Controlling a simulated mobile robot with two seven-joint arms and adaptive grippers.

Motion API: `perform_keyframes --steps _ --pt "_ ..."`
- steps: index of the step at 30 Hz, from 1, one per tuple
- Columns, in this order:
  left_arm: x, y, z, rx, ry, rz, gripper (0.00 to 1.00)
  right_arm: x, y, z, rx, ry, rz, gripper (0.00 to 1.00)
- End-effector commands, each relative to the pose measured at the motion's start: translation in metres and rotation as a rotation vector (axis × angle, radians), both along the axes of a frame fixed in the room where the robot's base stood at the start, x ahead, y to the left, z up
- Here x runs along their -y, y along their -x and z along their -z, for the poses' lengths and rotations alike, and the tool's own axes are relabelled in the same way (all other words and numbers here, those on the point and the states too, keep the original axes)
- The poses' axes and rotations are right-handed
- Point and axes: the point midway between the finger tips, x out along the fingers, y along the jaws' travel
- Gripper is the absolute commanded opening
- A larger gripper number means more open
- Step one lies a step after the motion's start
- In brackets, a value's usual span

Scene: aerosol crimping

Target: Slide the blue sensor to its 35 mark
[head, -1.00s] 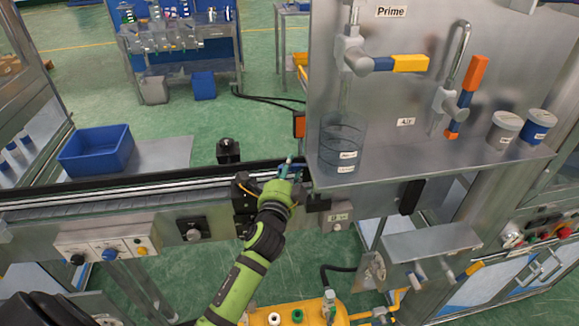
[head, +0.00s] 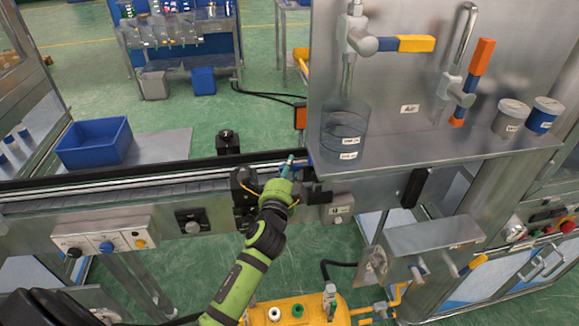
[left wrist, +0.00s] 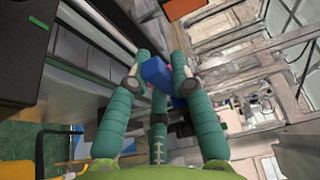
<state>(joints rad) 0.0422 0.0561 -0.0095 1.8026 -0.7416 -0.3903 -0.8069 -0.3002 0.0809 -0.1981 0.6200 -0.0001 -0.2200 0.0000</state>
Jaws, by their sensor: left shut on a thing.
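The blue sensor (left wrist: 157,73) is a small blue block between my gripper's fingers in the left wrist view. My left gripper (head: 289,166) has teal fingers and a green wrist. It is at the front rail, just left of the steel shelf, and in the left wrist view (left wrist: 160,75) its fingers are shut on the sensor. In the head view the fingers mostly hide the sensor. The rail (head: 150,186) runs left to right along the bench. No scale or 35 mark can be read on it. My right gripper is not in view.
A steel shelf (head: 430,150) with a clear cylinder (head: 343,130) and valve handles stands just right of the gripper. A black post (head: 228,142) stands behind the rail. A blue bin (head: 94,143) sits at the left. The rail's left stretch looks clear.

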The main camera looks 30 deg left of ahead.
Motion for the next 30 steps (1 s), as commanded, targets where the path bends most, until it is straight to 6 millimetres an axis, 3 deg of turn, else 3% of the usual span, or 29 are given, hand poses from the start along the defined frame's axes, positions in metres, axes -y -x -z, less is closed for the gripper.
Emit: perform_keyframes --steps 3,4,5,17,20,30 --pt "0.0 -0.001 -0.004 0.007 0.0 0.0 0.0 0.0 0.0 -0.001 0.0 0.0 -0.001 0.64" --pt "0.0 -0.001 -0.005 0.007 -0.001 0.0 0.31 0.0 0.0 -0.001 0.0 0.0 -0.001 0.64" --pt "0.0 -0.001 -0.005 0.007 -0.001 0.0 0.34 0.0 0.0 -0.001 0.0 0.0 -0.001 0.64" --pt "0.001 0.004 -0.005 0.008 -0.002 0.001 0.34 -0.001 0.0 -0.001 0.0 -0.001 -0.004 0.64" --pt "0.005 0.015 -0.004 0.006 -0.001 0.002 0.34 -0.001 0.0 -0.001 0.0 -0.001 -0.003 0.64" --pt "0.021 0.084 -0.003 0.003 0.0 0.0 0.34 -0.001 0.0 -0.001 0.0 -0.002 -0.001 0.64"
